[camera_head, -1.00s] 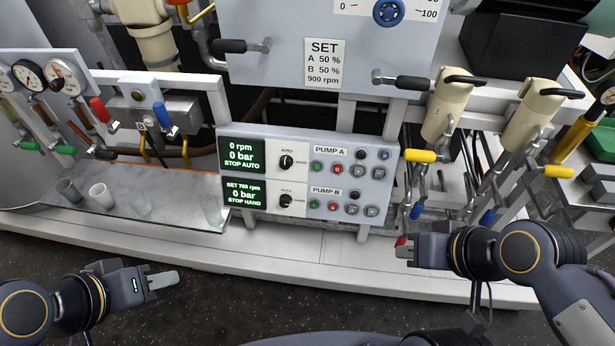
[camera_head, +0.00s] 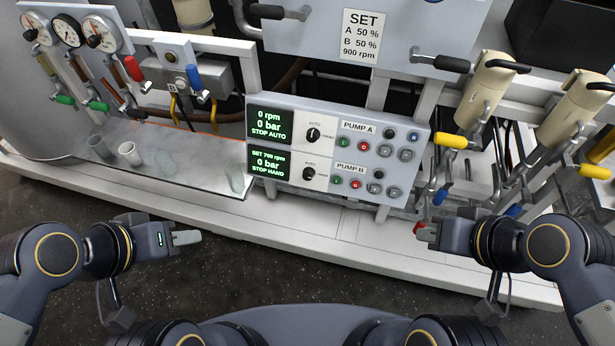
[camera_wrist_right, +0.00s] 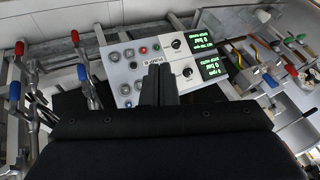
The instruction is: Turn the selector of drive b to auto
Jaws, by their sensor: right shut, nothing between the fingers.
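The selector of drive b is the lower black knob (camera_head: 308,174) on the grey panel (camera_head: 338,198), beside the PUMP B label. Its display (camera_head: 268,163) reads SET 700 rpm, 0 bar, STOP HAND. The knob also shows in the right wrist view (camera_wrist_right: 177,43), where the panel is upside down. The upper knob (camera_head: 313,135) belongs to pump A, whose display (camera_head: 269,124) reads STOP AUTO. My right gripper (camera_head: 426,233) is shut and empty, low and right of the panel, apart from the knob. My left gripper (camera_head: 187,238) is low and left; its finger gap is unclear.
Push buttons (camera_head: 362,146) sit right of the knobs. Yellow (camera_head: 453,141) and blue (camera_head: 438,197) valve handles crowd the right side. Cups (camera_head: 130,153) stand on a shelf at left. A black-handled bar (camera_head: 440,62) juts out above. Space before the panel is clear.

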